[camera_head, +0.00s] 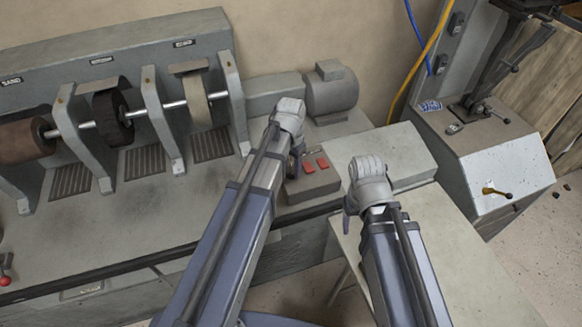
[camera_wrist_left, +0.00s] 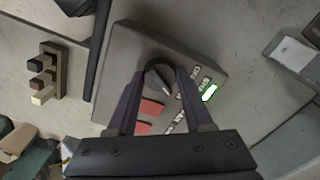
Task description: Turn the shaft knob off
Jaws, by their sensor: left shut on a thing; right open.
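The shaft knob (camera_wrist_left: 157,78) is a round black dial on a grey control box (camera_wrist_left: 118,50), seen in the left wrist view. My left gripper (camera_wrist_left: 159,84) has one finger on each side of the knob and is shut on it. A light pointer mark shows on the knob's lower right side. Labels lie to its right, one outlined in green (camera_wrist_left: 209,92); their words are too small to read. In the head view, my left gripper (camera_head: 298,152) reaches the control box (camera_head: 313,185), and the arm hides the knob. My right gripper (camera_head: 349,205) is open, right of the box.
Two red switches (camera_head: 315,164) sit on the control box close to the left gripper. A motor (camera_head: 331,92) stands behind it. Grinding wheels on a shaft (camera_head: 86,125) fill the left side. Another machine (camera_head: 497,165) stands at the right. A rack of small blocks (camera_wrist_left: 48,75) lies left.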

